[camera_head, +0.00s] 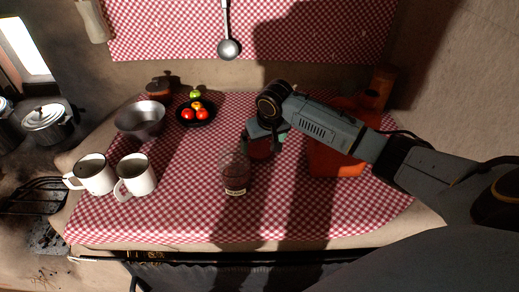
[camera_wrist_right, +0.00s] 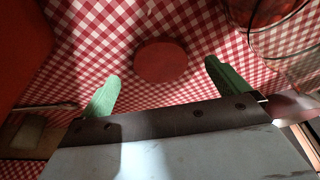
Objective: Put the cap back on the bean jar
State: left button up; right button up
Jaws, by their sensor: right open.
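The bean jar (camera_head: 235,176) is clear glass with a small label and dark contents, and it stands upright on the checked cloth with no cap visible on it. Part of the jar also shows at the top right of the right wrist view (camera_wrist_right: 275,30). The round red cap (camera_wrist_right: 161,60) lies flat on the cloth beside the jar. In the head view the cap (camera_head: 260,149) is partly hidden by my right gripper (camera_head: 266,140). In the wrist view the green fingertips (camera_wrist_right: 160,88) are apart, with the cap ahead between them and nothing held. My left gripper is out of view.
Two white mugs (camera_head: 135,176) stand at the left front. A metal bowl (camera_head: 141,119) and a dark plate (camera_head: 197,121) with red fruit are behind. An orange-red object (camera_head: 338,160) lies under my right arm. The cloth's front middle is clear.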

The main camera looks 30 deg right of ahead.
aim_at(260, 148)
jog(key=w+f, duration=0.1)
jog(key=f+b, duration=0.1)
jog(key=w+f, duration=0.1)
jog(key=f, duration=0.1)
jog(key=shift+w+d+f+b, duration=0.1)
jog(key=shift+w+d+b, duration=0.2)
jog(key=shift+f, duration=0.15)
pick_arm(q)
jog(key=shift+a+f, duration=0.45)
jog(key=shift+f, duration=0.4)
pick_arm(e)
jog(key=c, duration=0.9)
